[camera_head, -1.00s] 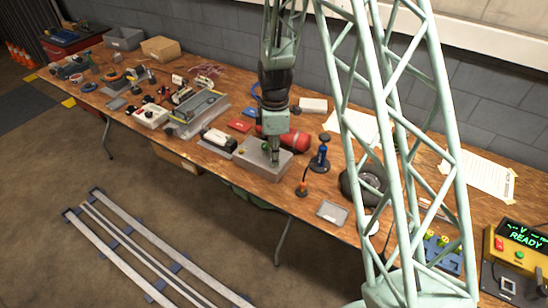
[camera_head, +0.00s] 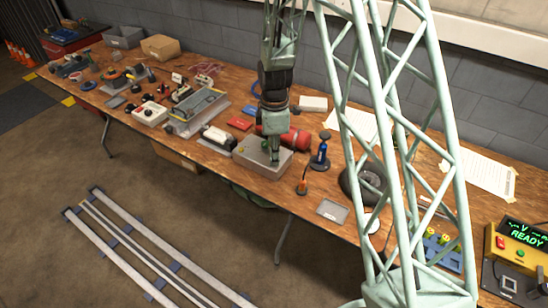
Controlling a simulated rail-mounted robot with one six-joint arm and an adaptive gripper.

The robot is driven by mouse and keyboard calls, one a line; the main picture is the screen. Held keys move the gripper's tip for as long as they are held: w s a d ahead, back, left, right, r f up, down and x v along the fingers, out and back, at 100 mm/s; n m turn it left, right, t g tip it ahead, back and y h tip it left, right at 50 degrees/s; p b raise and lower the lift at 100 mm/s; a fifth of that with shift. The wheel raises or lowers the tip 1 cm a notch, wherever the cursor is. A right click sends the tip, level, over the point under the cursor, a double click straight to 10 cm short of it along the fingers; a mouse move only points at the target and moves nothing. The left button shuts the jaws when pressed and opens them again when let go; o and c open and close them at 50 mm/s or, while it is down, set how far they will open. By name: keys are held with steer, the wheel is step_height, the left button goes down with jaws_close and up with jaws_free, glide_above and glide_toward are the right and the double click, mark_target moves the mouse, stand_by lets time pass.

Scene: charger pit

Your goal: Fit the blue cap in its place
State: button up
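My gripper (camera_head: 274,157) points down at the grey box (camera_head: 262,170) near the middle of the bench. Its fingertips are at or just above the top of the box; I cannot tell whether they touch it. The fingers look close together, but at this size I cannot tell whether they are open or shut, or hold anything. I cannot make out a blue cap for certain. A blue upright piece (camera_head: 322,150) stands on a dark round base to the right of the box. The place for the cap cannot be told apart here.
A red cylinder (camera_head: 297,139) lies behind the box. An orange-and-dark item (camera_head: 302,186) and a shallow grey tray (camera_head: 332,211) are to the right. A blue block with yellow parts (camera_head: 441,252) and a yellow READY console (camera_head: 517,252) are at far right. Tools crowd the left.

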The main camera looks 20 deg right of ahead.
steer(key=o, duration=0.7)
steer(key=shift+r, duration=0.1)
steer(key=shift+r, duration=5.9)
